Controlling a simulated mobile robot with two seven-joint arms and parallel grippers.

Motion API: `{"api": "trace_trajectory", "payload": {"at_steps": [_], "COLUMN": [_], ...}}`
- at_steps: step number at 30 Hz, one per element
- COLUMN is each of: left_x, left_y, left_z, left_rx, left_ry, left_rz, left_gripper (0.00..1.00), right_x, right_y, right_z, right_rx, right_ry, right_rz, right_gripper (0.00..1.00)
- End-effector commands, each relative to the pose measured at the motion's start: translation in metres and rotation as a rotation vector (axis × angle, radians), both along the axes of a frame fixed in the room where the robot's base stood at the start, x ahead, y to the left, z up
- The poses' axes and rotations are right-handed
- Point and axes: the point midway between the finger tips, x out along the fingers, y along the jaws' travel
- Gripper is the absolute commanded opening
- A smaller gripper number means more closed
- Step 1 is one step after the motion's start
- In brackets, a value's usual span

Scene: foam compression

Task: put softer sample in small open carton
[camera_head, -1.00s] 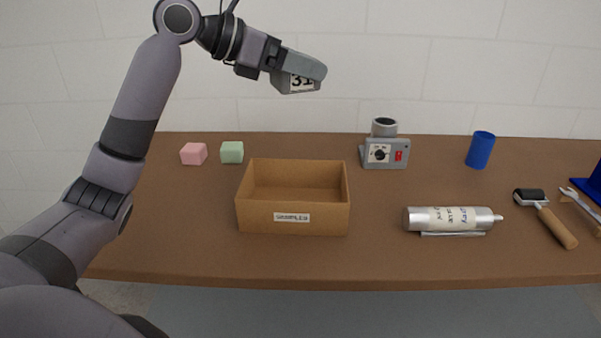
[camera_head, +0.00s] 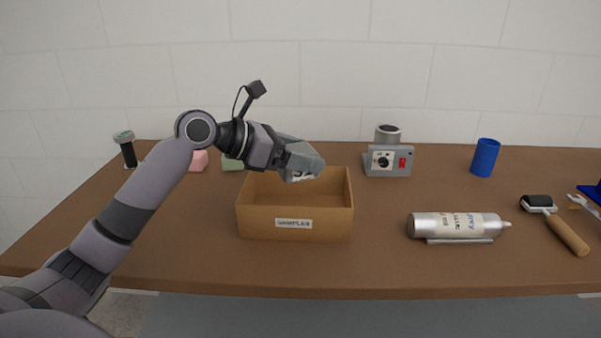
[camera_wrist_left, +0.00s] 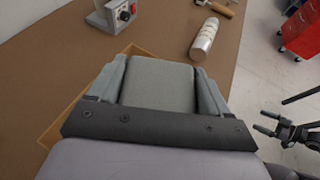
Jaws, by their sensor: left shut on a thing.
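My left gripper (camera_head: 305,165) is over the back right part of the small open carton (camera_head: 295,215), tilted downward. It is shut on a grey block (camera_wrist_left: 160,85), which fills the space between the fingers in the left wrist view. Only a bit of the block's pale label shows in the head view. The carton is brown cardboard with a label reading SAMPLES, and its visible inside looks empty. A pink block (camera_head: 200,161) and a green block (camera_head: 232,164) sit at the back left, partly hidden by my left arm.
A silver canister (camera_head: 455,226) lies to the right. A blue cup (camera_head: 485,157), a roller (camera_head: 555,225) and a dark post (camera_head: 129,151) also stand or lie on the table (camera_head: 380,265).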

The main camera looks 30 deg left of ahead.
Motion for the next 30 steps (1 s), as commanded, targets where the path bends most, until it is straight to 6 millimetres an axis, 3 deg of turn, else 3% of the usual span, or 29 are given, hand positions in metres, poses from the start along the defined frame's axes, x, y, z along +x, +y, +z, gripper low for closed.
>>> {"api": "trace_trajectory", "payload": {"at_steps": [7, 27, 28, 29, 30], "left_x": [0.0, 0.0, 0.0, 0.0, 0.0], "left_y": [0.0, 0.0, 0.0, 0.0, 0.0], "left_z": [-0.037, -0.048, -0.048, -0.048, -0.048], "left_rx": [-0.002, 0.0, 0.0, 0.0, 0.0], "left_ry": [0.003, 0.003, 0.001, 0.001, 0.001], "left_rz": [0.0, 0.001, 0.0, 0.0, 0.0], "left_gripper": [0.5, 0.5, 0.88, 0.97, 1.0], "right_x": [0.0, 0.0, 0.0, 0.0, 0.0], "right_y": [0.0, 0.0, 0.0, 0.0, 0.0], "right_z": [-0.007, 0.003, 0.002, 0.002, 0.002], "right_rx": [0.0, 0.0, 0.0, 0.0, 0.0], "right_ry": [0.0, 0.0, 0.0, 0.0, 0.0], "right_rz": [0.0, 0.0, 0.0, 0.0, 0.0], "right_gripper": [1.0, 1.0, 1.0, 1.0, 1.0]}}
